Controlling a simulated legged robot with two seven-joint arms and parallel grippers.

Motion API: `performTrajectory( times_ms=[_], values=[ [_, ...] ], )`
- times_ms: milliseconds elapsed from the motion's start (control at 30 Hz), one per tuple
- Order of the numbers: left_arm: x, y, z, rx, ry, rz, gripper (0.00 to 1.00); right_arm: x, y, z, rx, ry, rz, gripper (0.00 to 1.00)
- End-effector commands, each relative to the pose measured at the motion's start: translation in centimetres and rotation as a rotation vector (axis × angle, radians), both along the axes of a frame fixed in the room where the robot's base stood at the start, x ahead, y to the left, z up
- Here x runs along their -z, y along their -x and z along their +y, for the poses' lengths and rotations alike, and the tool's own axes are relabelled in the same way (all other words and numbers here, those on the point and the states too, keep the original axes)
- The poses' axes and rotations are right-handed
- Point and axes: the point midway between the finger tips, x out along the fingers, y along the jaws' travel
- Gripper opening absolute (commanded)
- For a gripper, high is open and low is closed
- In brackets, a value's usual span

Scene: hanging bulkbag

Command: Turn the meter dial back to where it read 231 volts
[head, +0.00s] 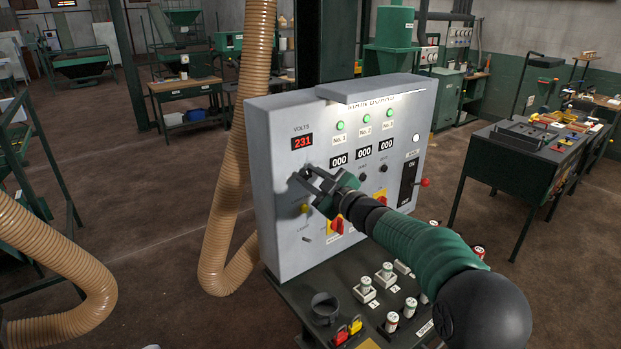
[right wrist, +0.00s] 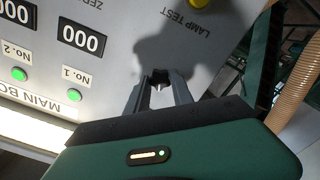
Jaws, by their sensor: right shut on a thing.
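The grey main board (head: 275,240) stands upright on a dark console. Its red VOLTS display (head: 302,141) reads 231. My right gripper (head: 302,177) reaches the board's left part, below that display. It is shut on the small meter dial, which the fingers mostly hide in the head view. In the right wrist view, the dial (right wrist: 157,87) shows as a small dark knob with a light mark between the two fingertips (right wrist: 158,80). The dial's scale cannot be read. My left gripper is not in view.
A yellow lamp-test button (head: 303,208) and red-yellow switches (head: 335,226) sit below my right gripper. Small knobs and a black ON switch (head: 407,183) lie further right. A tan hose (head: 232,150) hangs close to the board's left side.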

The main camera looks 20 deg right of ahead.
Motion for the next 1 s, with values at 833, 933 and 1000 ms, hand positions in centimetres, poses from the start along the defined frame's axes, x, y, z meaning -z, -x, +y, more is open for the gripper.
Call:
performTrajectory(
  times_ms=[833, 933, 1000],
  values=[
    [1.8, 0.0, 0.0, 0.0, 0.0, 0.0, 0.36, 0.4, 5.6, -2.2, 0.004, 0.002, 0.001, 0.5],
    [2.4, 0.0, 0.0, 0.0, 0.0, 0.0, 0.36, 0.4, 8.5, -3.2, 0.003, -0.001, 0.001, 0.5],
    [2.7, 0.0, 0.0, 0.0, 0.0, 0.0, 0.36, 0.4, 10.4, -4.0, 0.004, 0.001, 0.002, 0.5]
  ],
)
